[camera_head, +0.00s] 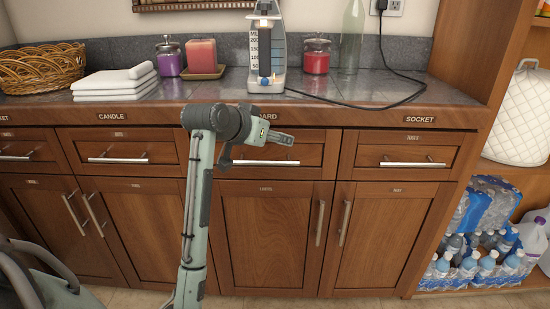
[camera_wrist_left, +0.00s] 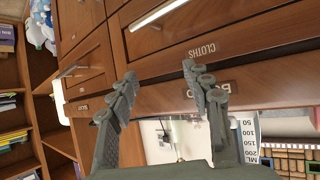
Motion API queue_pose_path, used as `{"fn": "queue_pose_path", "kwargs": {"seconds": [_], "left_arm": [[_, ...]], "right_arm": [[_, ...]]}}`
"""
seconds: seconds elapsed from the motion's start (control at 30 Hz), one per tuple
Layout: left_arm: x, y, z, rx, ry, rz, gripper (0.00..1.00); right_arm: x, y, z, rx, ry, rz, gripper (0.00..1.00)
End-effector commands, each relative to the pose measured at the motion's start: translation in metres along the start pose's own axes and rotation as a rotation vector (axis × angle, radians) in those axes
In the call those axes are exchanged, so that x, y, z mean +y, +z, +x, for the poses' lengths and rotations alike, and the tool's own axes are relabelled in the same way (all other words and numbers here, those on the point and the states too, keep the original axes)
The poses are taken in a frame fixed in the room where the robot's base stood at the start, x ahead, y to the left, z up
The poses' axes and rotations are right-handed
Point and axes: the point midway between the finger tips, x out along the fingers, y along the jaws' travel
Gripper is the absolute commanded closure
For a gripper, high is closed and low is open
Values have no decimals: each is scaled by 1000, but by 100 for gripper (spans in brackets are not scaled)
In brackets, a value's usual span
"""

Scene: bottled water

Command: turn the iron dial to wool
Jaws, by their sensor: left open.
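The iron (camera_head: 266,52) stands upright on the counter against the backsplash, with a scale marked in ML and a cord running right. A small blue round part sits low on its front; I cannot read any dial marking. In the wrist view the iron's scale (camera_wrist_left: 244,133) shows at the lower right, partly hidden by a finger. My left gripper (camera_head: 285,138) is in front of the drawers, below the counter edge and below the iron, apart from it. Its two fingers (camera_wrist_left: 160,72) are spread and empty. My right gripper is not in view.
Folded white towels (camera_head: 116,82), a wicker basket (camera_head: 40,69) and a red candle on a tray (camera_head: 202,58) stand left of the iron. A red candle jar (camera_head: 316,57) and a glass bottle (camera_head: 351,36) stand right. The right countertop (camera_head: 425,91) is clear except for the cord.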

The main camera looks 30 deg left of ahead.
Motion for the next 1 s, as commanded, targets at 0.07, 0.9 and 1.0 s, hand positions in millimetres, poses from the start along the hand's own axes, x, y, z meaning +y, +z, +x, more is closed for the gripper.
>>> {"fn": "queue_pose_path", "kwargs": {"seconds": [0.07, 0.9, 1.0], "left_arm": [[2, 14, 8, -26, -4, 3, 50], [6, 44, 23, -79, -13, 9, 50], [3, 38, 22, -67, -19, 9, 50]], "right_arm": [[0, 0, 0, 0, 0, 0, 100], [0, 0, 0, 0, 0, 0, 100], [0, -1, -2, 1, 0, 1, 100]]}}
